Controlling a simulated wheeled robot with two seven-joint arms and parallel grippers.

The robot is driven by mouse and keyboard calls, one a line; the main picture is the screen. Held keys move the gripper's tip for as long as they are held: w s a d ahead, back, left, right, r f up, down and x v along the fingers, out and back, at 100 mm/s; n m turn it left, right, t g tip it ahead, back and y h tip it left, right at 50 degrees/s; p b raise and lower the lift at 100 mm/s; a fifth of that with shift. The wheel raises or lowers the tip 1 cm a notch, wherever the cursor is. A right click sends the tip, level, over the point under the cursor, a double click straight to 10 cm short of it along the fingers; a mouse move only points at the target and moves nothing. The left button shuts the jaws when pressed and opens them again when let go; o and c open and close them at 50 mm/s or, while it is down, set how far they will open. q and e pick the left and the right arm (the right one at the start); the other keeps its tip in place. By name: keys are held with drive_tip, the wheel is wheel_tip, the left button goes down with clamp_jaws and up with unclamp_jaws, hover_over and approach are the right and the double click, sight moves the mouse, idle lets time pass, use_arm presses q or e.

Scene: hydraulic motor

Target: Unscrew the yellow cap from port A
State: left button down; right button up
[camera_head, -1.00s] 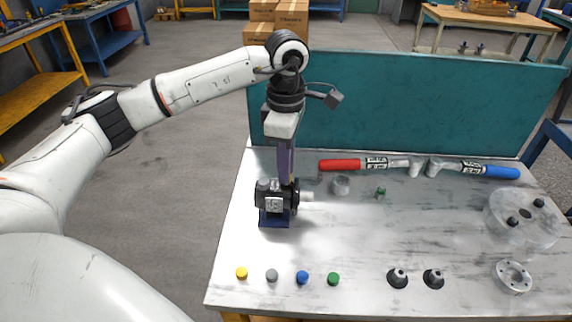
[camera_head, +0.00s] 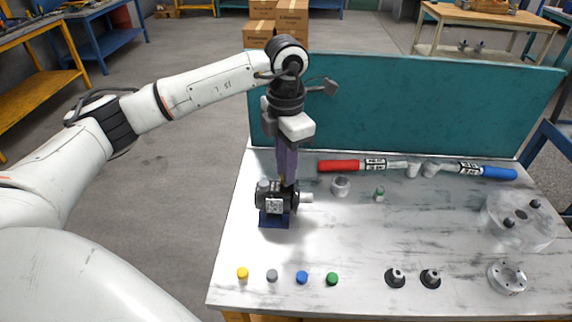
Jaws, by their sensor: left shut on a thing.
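The hydraulic motor (camera_head: 272,203), dark with a white marker plate, stands on a blue base (camera_head: 273,221) at the left of the table. My left gripper (camera_head: 289,184) points straight down onto the motor's top. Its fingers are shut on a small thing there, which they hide. No yellow shows at the fingertips, so I cannot tell the cap on port A by sight. A yellow cap (camera_head: 242,273) lies on the table at the front left, apart from the motor. My right gripper is not in view.
Grey (camera_head: 272,275), blue (camera_head: 302,277) and green (camera_head: 332,279) caps lie along the front. A red-handled tool (camera_head: 339,166) and a blue-handled tool (camera_head: 499,173) lie at the back before a teal panel (camera_head: 420,105). A clear round part (camera_head: 517,226) is at right.

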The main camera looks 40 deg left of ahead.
use_arm(q)
drive_tip(key=shift+n, duration=0.6)
drive_tip(key=shift+r, duration=0.15)
drive_tip(key=shift+r+p, duration=1.5)
drive_tip(key=shift+r, duration=0.4)
